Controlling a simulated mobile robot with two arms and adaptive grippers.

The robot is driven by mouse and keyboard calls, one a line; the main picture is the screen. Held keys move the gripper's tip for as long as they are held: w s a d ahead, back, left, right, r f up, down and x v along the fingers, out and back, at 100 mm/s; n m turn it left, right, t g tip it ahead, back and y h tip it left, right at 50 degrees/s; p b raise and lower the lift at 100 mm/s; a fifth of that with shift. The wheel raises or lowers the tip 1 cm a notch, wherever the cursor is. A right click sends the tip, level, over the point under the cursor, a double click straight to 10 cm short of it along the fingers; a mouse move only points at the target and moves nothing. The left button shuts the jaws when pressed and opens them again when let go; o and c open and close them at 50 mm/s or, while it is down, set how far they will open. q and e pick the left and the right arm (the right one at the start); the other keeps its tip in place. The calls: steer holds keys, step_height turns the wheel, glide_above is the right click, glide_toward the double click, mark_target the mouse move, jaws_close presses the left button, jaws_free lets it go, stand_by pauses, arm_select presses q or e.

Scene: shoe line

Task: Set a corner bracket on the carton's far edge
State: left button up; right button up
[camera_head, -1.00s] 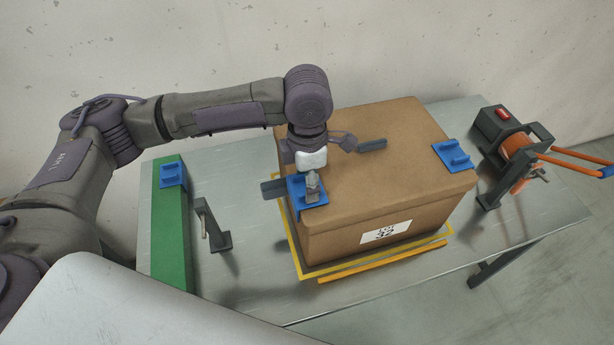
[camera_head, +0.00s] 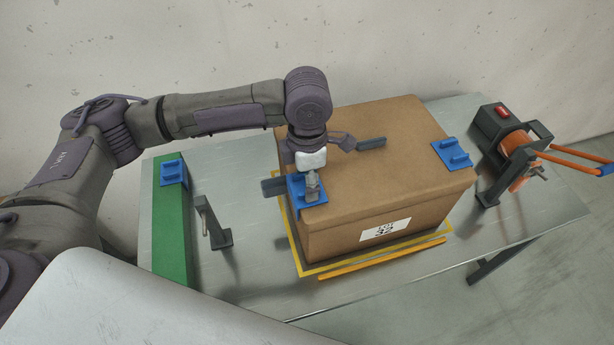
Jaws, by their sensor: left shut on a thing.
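The brown carton (camera_head: 385,195) stands on the steel table with a white label on its near side. A blue corner bracket (camera_head: 308,200) is at the near left corner of its top, partly hidden by my left gripper (camera_head: 312,186), which is shut on it. I cannot tell whether this bracket rests fully on the carton. A second blue bracket (camera_head: 452,156) sits on the carton's right top edge. A third blue bracket (camera_head: 173,173) lies on the green strip (camera_head: 172,232) at the left. My right gripper is not in view.
A strapping tool (camera_head: 507,150) with an orange roll and orange handles stands right of the carton. A dark post (camera_head: 214,222) stands between the green strip and carton.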

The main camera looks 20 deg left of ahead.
arm_select(q)
steer(key=shift+p, duration=0.35)
stand_by(0.3)
steer(key=shift+f, duration=0.1)
steer(key=o, duration=1.3)
steer(key=shift+c, duration=0.2)
steer(key=shift+o, duration=1.2)
step_height(320, 180, up, 7)
steer(key=p, duration=0.7)
steer(key=shift+p, duration=0.35)
